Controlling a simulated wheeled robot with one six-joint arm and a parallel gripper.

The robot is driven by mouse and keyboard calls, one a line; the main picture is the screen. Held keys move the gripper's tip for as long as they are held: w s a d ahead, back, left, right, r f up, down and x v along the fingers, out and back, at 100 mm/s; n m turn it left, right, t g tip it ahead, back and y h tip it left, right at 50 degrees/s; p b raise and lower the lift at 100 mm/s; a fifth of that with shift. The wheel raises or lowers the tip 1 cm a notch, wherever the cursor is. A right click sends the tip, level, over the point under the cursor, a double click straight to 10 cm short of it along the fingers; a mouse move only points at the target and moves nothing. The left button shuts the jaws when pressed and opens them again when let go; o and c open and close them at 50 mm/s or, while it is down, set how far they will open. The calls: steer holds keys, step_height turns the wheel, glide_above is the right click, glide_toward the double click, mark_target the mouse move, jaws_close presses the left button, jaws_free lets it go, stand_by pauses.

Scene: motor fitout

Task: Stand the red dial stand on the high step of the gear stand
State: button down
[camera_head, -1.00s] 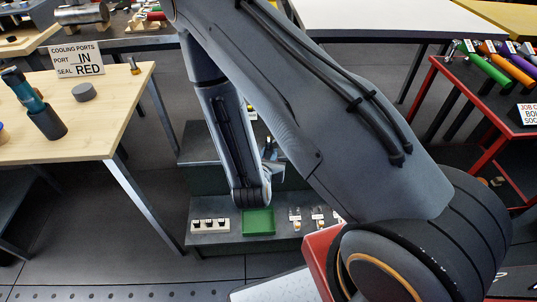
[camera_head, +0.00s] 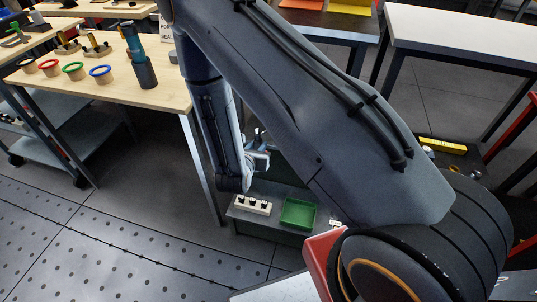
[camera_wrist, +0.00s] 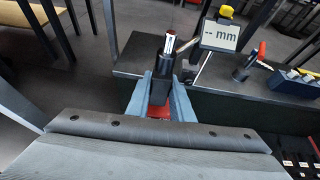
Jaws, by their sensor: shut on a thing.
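In the wrist view my gripper (camera_wrist: 160,95) has its two blue-grey fingers shut around a dark upright piece with red at its foot, which I take as the red dial stand (camera_wrist: 158,112). Much of it is hidden by the fingers. Behind it the grey high step (camera_wrist: 135,62) of the gear stand runs across to the right. In the head view my gripper (camera_head: 259,156) shows small beside my forearm, and what it holds is not clear there. The gear stand's low step (camera_head: 240,217) shows below it; the high step is mostly behind my arm.
A "-- mm" display (camera_wrist: 220,36), a red-tipped tool (camera_wrist: 250,62) and a blue box (camera_wrist: 295,83) are at the high step. A green tray (camera_head: 299,214) and a white holder (camera_head: 253,205) sit on the low step. A wooden bench (camera_head: 110,85) stands left.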

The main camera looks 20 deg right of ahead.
steer(key=w+a+f+b, duration=0.1)
steer(key=w+a, duration=0.3)
steer(key=w, duration=0.4)
steer(key=shift+w+m+b, duration=0.3)
steer(key=shift+a, duration=0.1)
steer(key=d+r+b+x, duration=0.1)
steer(key=b+x, duration=0.7)
steer(key=x, duration=0.8)
steer(key=shift+w+r, duration=0.45)
steer(key=shift+r, duration=0.35)
steer(key=shift+d, duration=0.15)
steer(key=shift+f+b, duration=0.4)
steer(key=shift+b, duration=0.1)
stand_by(1.3)
